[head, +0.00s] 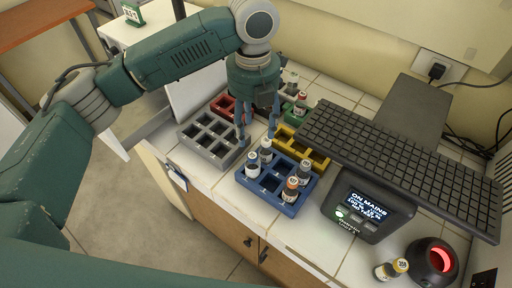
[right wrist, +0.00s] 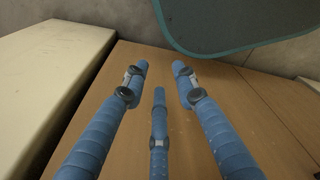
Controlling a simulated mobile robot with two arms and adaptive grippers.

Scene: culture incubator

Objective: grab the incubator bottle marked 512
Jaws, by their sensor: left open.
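My left gripper (head: 257,137) points down over the racks, its blue fingers apart. A small bottle with a pale cap (head: 266,150) stands in the blue rack (head: 262,191), just below and between or behind the fingertips; I cannot tell which. The blue rack also holds another pale-capped bottle (head: 252,166), an orange-capped bottle (head: 291,189) and a dark-bodied bottle with a light cap (head: 304,173). I cannot read 512 on any label. My right gripper (right wrist: 160,76) is open and empty, facing brown wooden panels.
Grey (head: 207,141), red (head: 222,106), yellow (head: 318,160) and green (head: 291,114) racks stand around the left gripper. A black gridded panel (head: 400,160) and a display unit (head: 366,207) occupy the right. A dark round device (head: 424,257) glows red.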

